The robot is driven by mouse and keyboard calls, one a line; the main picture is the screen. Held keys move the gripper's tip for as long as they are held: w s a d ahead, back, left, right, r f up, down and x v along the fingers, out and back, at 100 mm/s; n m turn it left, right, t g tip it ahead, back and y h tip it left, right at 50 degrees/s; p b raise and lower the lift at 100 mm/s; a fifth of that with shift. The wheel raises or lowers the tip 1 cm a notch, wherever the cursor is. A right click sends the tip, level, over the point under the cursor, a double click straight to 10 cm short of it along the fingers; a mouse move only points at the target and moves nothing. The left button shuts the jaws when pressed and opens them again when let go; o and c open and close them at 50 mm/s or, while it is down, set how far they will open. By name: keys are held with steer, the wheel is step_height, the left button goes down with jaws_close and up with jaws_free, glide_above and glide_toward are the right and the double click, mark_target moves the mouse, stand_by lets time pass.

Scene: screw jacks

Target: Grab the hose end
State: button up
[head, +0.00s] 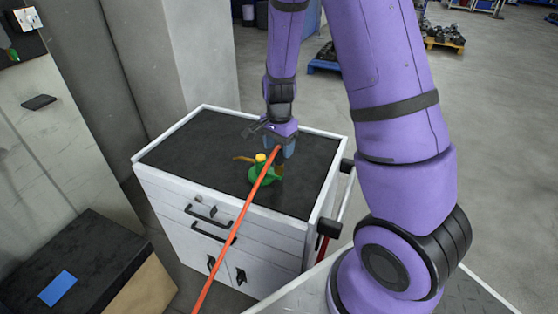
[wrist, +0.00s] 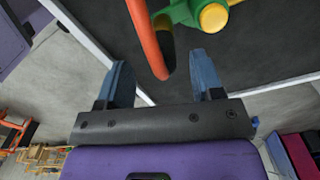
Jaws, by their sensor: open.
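The orange hose (head: 235,228) runs from the bottom of the head view up over the cart to my gripper (head: 284,150). In the wrist view the hose (wrist: 147,38) comes down from the top edge, and its rounded end (wrist: 160,72) lies between the two blue fingers of my gripper (wrist: 160,62). The fingers are open, with a visible gap on each side of the hose. Whether the end is level with the fingers in depth, I cannot tell. A green piece with a yellow cap (head: 262,172) stands just beside my gripper, partly behind the hose.
The white drawer cart (head: 175,190) has a black top (head: 200,143) with a raised white rim, largely bare around the green piece. A dark box with a blue patch (head: 75,270) stands at lower left. A grey wall and pillar (head: 185,50) rise behind the cart.

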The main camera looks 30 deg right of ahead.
mark_target(279, 157)
step_height(279, 157, down, 5)
steer(key=shift+w+d+r, duration=0.1)
steer(key=shift+w, duration=0.05)
steer(key=c, duration=1.1)
